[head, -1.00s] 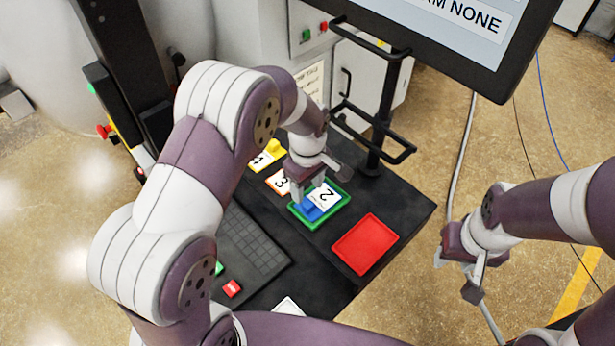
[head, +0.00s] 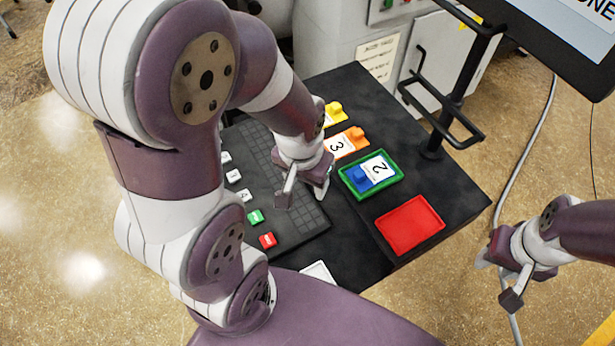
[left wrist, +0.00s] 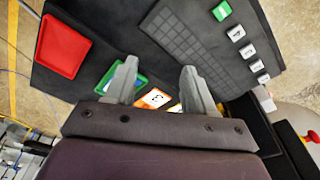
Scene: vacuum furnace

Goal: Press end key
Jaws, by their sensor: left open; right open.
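A black key panel (head: 312,222) lies on the dark table. Along its left side are several white keys, a green key (head: 255,217) and a red key (head: 267,240); I cannot read their labels surely. The green key also shows in the left wrist view (left wrist: 222,11); the red one is out of that view. My left gripper (head: 304,193) is open and empty above the panel's right part, to the right of the green key and apart from it. Its fingers show in the left wrist view (left wrist: 159,70). My right gripper (head: 499,281) is open and empty off the table's right side.
A green tray (head: 398,186) holds the blue-handled card 2 (head: 377,171). An empty red tray (head: 410,224) lies in front. The orange card 3 (head: 345,143) and a yellow card (head: 334,113) lie behind. A black rail (head: 445,120) and a monitor (head: 570,45) stand at the back right.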

